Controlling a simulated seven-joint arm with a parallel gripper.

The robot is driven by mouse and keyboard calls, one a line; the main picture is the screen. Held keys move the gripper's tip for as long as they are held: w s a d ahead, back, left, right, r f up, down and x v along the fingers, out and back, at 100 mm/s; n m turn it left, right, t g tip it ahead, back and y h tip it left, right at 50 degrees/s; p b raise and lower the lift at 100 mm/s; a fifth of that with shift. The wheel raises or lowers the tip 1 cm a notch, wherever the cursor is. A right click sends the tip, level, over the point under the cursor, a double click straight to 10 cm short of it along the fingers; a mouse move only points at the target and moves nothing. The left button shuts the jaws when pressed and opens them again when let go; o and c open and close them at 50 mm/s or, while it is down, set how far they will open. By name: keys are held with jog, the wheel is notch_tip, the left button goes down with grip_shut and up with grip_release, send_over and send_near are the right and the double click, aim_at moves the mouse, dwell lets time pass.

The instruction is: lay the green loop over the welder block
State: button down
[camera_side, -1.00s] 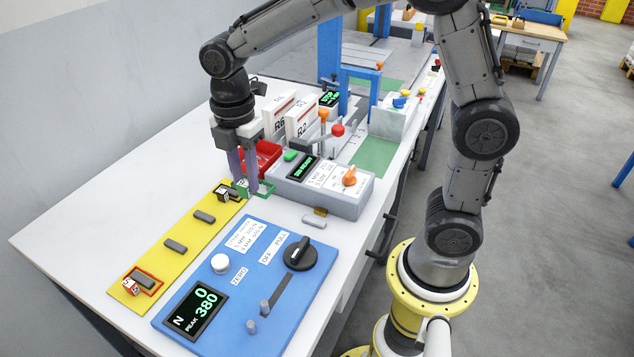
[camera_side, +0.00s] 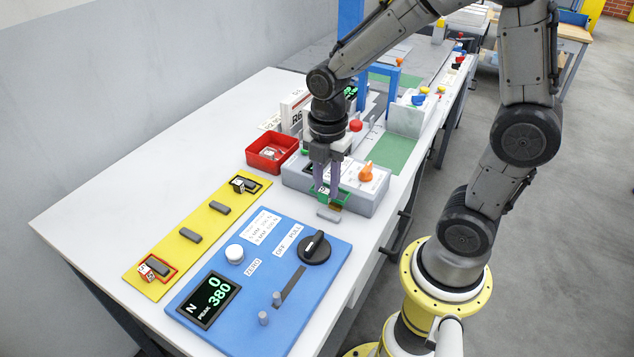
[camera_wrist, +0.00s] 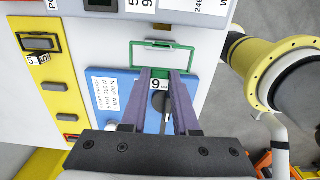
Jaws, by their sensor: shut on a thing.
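The green loop (camera_side: 347,197) is a thin rectangular band with a white tag marked 9. My gripper (camera_side: 328,194) is shut on it at its near edge; it also shows in the wrist view (camera_wrist: 162,74), with the loop (camera_wrist: 191,60) stretching out beyond the fingertips. The welder block (camera_side: 329,213), a small grey bar with a brown piece beside it, sits at the front of the grey welder box (camera_side: 362,197). In the side view the loop hangs just above and behind the bar. The wrist view shows a pale bar near the loop's far edge; its height relative to the loop is unclear.
A blue panel (camera_side: 215,340) with knobs and a display lies in front. A yellow strip (camera_side: 205,226) with several grey blocks, black and red loops lies left. A red bin (camera_side: 262,160) stands behind. An orange knob (camera_side: 366,172) rises close to my gripper's right.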

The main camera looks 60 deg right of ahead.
aim_at(325, 202)
jog(key=shift+f, duration=0.1)
jog(key=shift+f, duration=2.6)
jog(key=shift+f, duration=1)
jog(key=c, duration=0.6)
grip_release()
notch_tip(325, 202, up, 21)
jog(key=shift+f, duration=0.1)
